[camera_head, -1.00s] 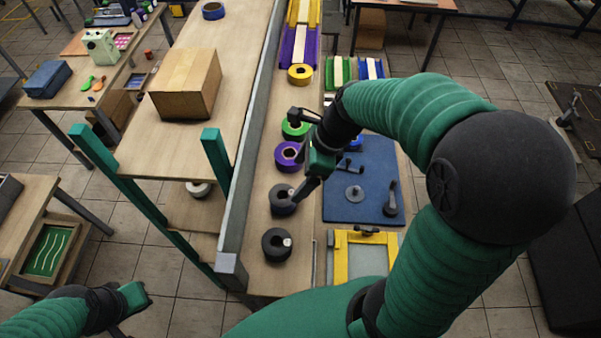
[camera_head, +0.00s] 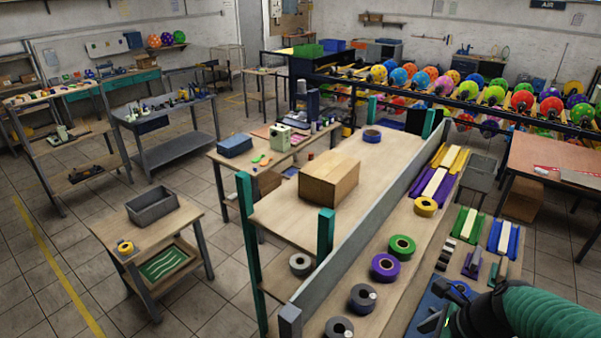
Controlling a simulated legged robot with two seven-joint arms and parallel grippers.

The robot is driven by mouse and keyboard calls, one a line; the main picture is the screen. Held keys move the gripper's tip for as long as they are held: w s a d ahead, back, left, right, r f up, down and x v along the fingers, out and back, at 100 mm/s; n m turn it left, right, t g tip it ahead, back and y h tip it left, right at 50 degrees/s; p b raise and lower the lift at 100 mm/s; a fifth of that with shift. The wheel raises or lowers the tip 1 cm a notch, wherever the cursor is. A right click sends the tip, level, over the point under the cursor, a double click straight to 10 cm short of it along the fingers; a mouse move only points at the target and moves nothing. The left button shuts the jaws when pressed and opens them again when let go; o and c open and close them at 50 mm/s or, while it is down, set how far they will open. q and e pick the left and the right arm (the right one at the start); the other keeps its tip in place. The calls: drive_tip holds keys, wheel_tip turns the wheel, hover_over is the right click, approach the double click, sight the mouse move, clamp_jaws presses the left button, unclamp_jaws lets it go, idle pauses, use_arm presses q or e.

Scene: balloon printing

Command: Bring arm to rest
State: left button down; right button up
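My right arm shows at the lower right corner, its green sleeve reaching in from the right edge. The dark end of this arm with the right gripper (camera_head: 446,318) is low over the blue board (camera_head: 425,314) at the bottom edge. The fingers are small, dark and partly cut off, so I cannot tell whether they are open or shut. My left arm and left gripper are out of view.
A wooden workbench (camera_head: 398,222) holds purple (camera_head: 385,267), green (camera_head: 402,247), yellow (camera_head: 426,207) and dark tape rolls (camera_head: 362,298). A cardboard box (camera_head: 329,178) stands on the adjoining table. A grey bin (camera_head: 152,207) sits on a small table at left. Floor between the tables is clear.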

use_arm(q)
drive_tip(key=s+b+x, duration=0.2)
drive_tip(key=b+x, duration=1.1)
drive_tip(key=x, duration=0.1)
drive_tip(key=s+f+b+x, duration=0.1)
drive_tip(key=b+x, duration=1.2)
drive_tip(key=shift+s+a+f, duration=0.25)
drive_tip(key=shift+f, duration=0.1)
use_arm(e)
drive_tip(key=a+f+n+h, duration=0.1)
drive_tip(key=a+f+n, duration=0.1)
drive_tip(key=f+n, duration=1)
drive_tip(key=s+a+f+n+h, duration=0.1)
drive_tip(key=a+f+n+h, duration=0.1)
drive_tip(key=f+n, duration=1)
wheel_tip(320, 180, down, 11)
drive_tip(key=shift+s+a+f+h, duration=0.15)
drive_tip(key=shift+a+h, duration=0.15)
drive_tip(key=shift+a, duration=0.05)
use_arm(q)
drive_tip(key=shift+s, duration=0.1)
use_arm(e)
drive_tip(key=shift+s, duration=0.1)
